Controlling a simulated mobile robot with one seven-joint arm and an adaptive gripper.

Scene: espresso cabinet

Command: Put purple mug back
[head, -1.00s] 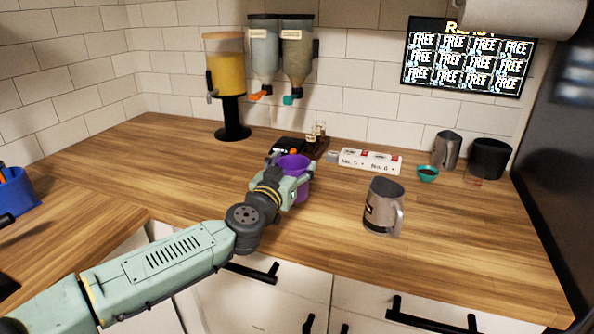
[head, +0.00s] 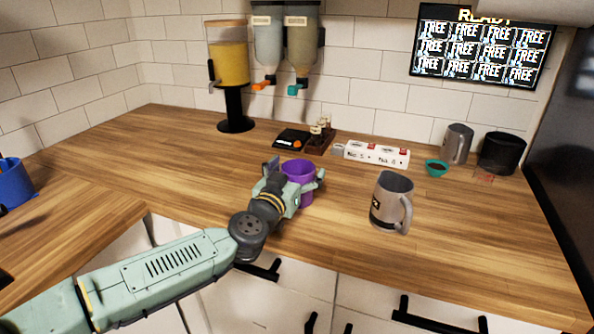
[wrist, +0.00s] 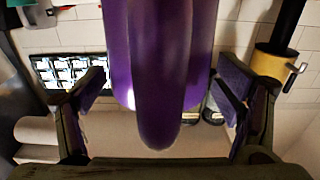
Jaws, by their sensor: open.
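The purple mug (head: 300,170) appears to stand upright on the wooden counter, in the middle of the head view. Its base is partly hidden by my gripper (head: 296,177). In the wrist view the mug (wrist: 175,50) fills the centre, with its handle (wrist: 160,110) towards the camera. The fingers of my gripper (wrist: 165,95) are spread on either side of the mug and handle, with gaps visible between them and the mug.
Behind are a black scale (head: 291,138), a white labelled box (head: 376,154) and a teal bowl (head: 436,168). A yellow dispenser (head: 229,62) stands at back left.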

